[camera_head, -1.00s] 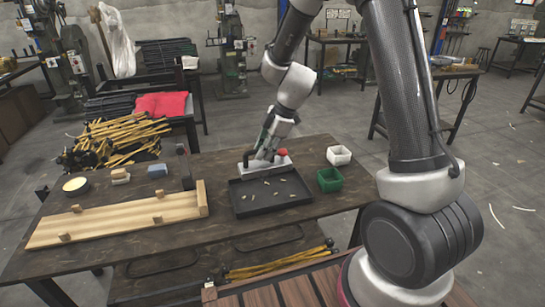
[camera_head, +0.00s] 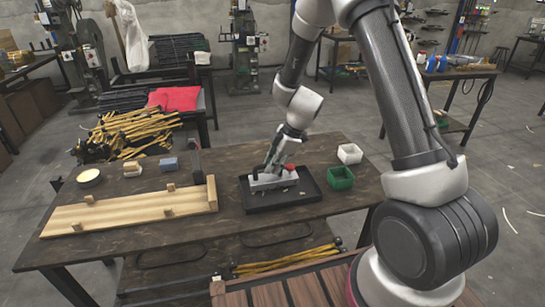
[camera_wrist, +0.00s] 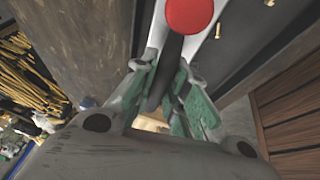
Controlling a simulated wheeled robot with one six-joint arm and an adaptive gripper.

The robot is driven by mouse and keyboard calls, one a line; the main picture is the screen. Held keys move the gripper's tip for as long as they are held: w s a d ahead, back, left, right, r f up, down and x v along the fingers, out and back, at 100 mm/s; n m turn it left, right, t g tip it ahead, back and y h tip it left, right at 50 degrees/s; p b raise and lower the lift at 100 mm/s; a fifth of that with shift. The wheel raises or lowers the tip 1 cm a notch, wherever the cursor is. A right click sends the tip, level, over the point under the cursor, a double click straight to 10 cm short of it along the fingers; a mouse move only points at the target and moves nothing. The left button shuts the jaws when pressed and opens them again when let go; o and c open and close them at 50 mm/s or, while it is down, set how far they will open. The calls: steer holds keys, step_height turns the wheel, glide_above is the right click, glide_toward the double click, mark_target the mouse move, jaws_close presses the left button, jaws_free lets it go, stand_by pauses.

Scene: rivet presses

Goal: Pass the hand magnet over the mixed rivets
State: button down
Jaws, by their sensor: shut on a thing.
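My gripper (camera_head: 271,172) is shut on the dark handle of the hand magnet (camera_head: 267,183), a pale grey block with a red knob. It also shows in the wrist view, where the gripper (camera_wrist: 168,90) closes on the black handle below the red knob of the magnet (camera_wrist: 189,14). The magnet is over the black tray (camera_head: 300,202), covering much of it; I cannot tell if it touches the floor. A few brass-coloured rivets (camera_wrist: 218,32) show on the tray in the wrist view. The other rivets are hidden or too small in the head view.
A green bin (camera_head: 340,178) and a white bin (camera_head: 349,153) stand right of the tray. A wooden board with blocks (camera_head: 130,211) lies to the left. The front right tabletop is clear.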

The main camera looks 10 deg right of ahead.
steer(key=s, duration=0.6)
steer(key=shift+s+r, duration=0.25)
steer(key=shift+s, duration=0.05)
step_height(320, 180, up, 9)
steer(key=shift+f, duration=0.15)
steer(key=shift+w, duration=0.1)
steer(key=w+d+r+m+t+h, duration=0.3)
steer(key=w+d+r+m+h, duration=0.2)
steer(key=w+d+m, duration=0.5)
step_height(320, 180, up, 3)
steer(key=w+m, duration=0.2)
steer(key=m, duration=0.3)
steer(key=shift+d+f, duration=0.2)
